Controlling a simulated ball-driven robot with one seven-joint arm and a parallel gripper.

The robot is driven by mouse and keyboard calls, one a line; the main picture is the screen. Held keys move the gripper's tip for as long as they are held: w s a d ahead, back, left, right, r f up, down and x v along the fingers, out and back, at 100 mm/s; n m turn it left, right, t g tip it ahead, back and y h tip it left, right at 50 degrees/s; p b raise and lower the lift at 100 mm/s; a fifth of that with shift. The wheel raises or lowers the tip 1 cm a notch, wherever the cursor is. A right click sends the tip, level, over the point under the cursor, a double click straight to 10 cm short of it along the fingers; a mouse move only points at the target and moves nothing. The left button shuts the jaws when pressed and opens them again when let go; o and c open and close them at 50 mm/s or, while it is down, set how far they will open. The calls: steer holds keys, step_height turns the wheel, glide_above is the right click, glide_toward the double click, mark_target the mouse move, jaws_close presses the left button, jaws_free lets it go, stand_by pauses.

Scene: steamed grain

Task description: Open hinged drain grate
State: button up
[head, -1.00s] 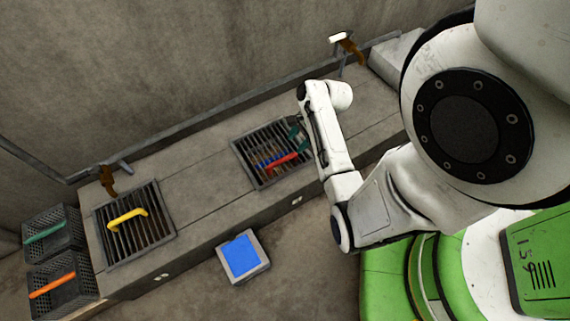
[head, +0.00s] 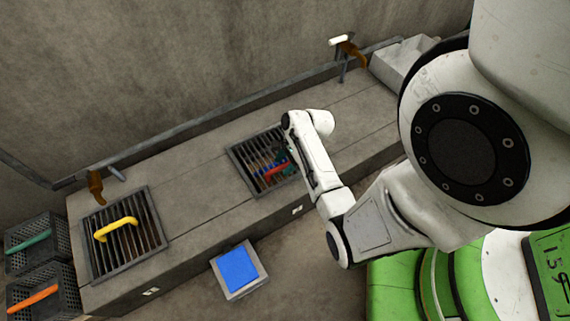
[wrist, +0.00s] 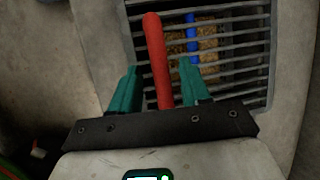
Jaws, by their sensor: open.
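A drain grate with a red handle (head: 277,171) is set in the concrete bench, its dark bars (head: 244,155) lying flat. In the wrist view the red handle (wrist: 156,55) runs between the two teal fingers of my gripper (wrist: 160,72). The jaws are open, with a gap on each side of the handle. In the head view my gripper (head: 287,160) is at the right side of this grate, partly hidden by my arm. A blue bar (wrist: 192,40) shows beside the handle, with brownish grain visible between the bars.
A second closed grate (head: 150,215) with a yellow handle (head: 115,229) lies at the left. Mesh baskets with a green handle (head: 28,243) and an orange handle (head: 33,298) stand at far left. A blue-topped block (head: 238,268) is on the floor. Bench surface between the grates is bare.

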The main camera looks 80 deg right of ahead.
jaws_close()
stand_by(0.4)
